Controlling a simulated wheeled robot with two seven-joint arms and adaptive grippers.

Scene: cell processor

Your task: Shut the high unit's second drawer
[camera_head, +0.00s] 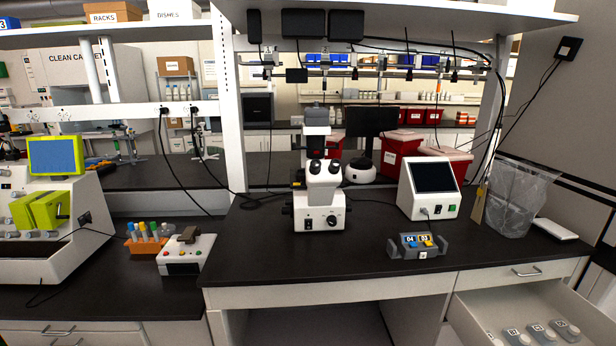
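The high unit (340,295) is the taller black-topped bench at the centre and right. Its top drawer (500,274) at the right is shut, with a metal handle on its front. The second drawer (500,306), just below it, is pulled out toward me. Several grey-and-white lettered items lie inside it. The front of this drawer and its handle are cut off by the bottom edge of the view. Neither of my grippers is in view.
A white microscope (320,195), a white screen device (430,188) and a small grey holder (418,245) stand on the high bench. A clear bag (518,200) stands at its right. The lower bench at left holds an orange tube rack (146,243) and a white device (186,254).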

